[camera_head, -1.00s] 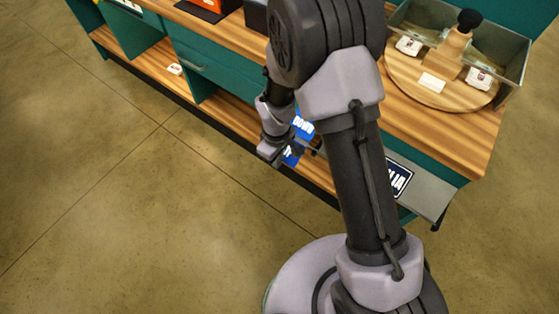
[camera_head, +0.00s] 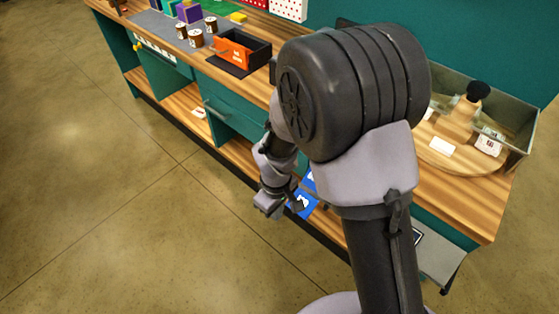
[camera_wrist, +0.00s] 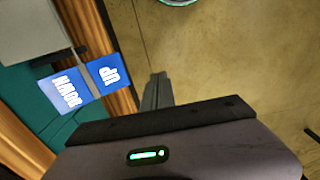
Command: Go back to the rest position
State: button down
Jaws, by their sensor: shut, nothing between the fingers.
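My gripper (camera_head: 297,203) hangs at the front of the wooden workbench (camera_head: 458,205), close to the blue signs on its lower part in the head view. In the wrist view my gripper (camera_wrist: 157,88) shows its dark fingers together with nothing between them, over bare floor. My arm's large dark joint and links hide part of the bench in the head view.
Blue signs reading DOWN (camera_wrist: 66,92) and UP (camera_wrist: 108,74) are beside the gripper. An orange-fronted dark box (camera_head: 236,52) and several brown jars stand on the bench. Floor at left is clear.

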jog(key=d+r+m+t+b, duration=0.1)
jog(key=d+r+m, duration=0.3)
jog(key=r, duration=0.6)
jog(key=s+d+r+m+t+y+b, duration=0.1)
jog(key=s+d+r+m+t, duration=0.1)
jog(key=s+d+r+m, duration=0.2)
jog(key=s+d+r+m+t+y+b, duration=0.1)
jog(key=s+d+r+m+t, duration=0.1)
jog(key=s+d+r+m, duration=0.3)
jog(key=s+r+m, duration=0.1)
jog(key=s+r, duration=0.2)
jog(key=r, duration=0.3)
jog(key=shift+s+m+t, duration=0.3)
jog(key=shift+m+t, duration=0.1)
